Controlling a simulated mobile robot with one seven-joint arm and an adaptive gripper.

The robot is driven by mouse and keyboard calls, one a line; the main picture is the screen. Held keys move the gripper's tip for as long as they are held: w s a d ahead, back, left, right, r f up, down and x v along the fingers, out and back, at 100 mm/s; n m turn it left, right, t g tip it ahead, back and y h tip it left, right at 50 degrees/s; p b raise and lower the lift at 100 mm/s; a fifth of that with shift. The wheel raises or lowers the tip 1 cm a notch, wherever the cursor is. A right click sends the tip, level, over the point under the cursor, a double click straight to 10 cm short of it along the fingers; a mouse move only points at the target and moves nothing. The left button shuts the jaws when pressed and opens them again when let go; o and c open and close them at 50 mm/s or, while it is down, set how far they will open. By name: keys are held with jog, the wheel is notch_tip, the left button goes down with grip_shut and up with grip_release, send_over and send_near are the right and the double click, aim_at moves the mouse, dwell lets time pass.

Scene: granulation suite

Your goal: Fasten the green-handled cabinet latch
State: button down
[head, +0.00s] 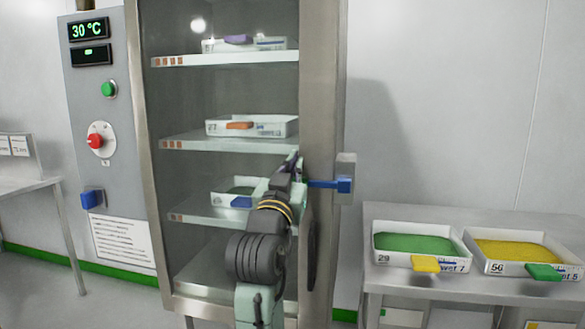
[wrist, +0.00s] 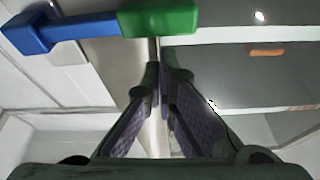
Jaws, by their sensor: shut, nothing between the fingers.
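The cabinet latch shows in the wrist view as a green handle (wrist: 158,18) on a blue arm (wrist: 80,29). In the head view its blue arm (head: 322,183) reaches left, roughly level, from a grey bracket (head: 346,166) at the cabinet's right side. My gripper (head: 293,162) is shut and empty, in front of the door's right edge. In the wrist view, the fingertips (wrist: 162,72) point towards the door edge close to the green handle; contact cannot be told.
A control panel (head: 98,130) stands left of the cabinet. Shelves inside hold white trays (head: 250,127). At right, a table (head: 450,222) holds a tray of green material (head: 378,254) and one of yellow (head: 486,264). A table (head: 30,186) stands at far left.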

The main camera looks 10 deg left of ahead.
notch_tip(320, 180, up, 3)
jog(key=shift+d+r+p, duration=0.1)
jog(key=shift+p, duration=0.6)
jog(key=b+v, duration=0.3)
jog(key=v, duration=0.7)
jog(key=shift+s+f, duration=0.2)
jog(key=shift+f, duration=0.2)
jog(key=shift+d, duration=0.1)
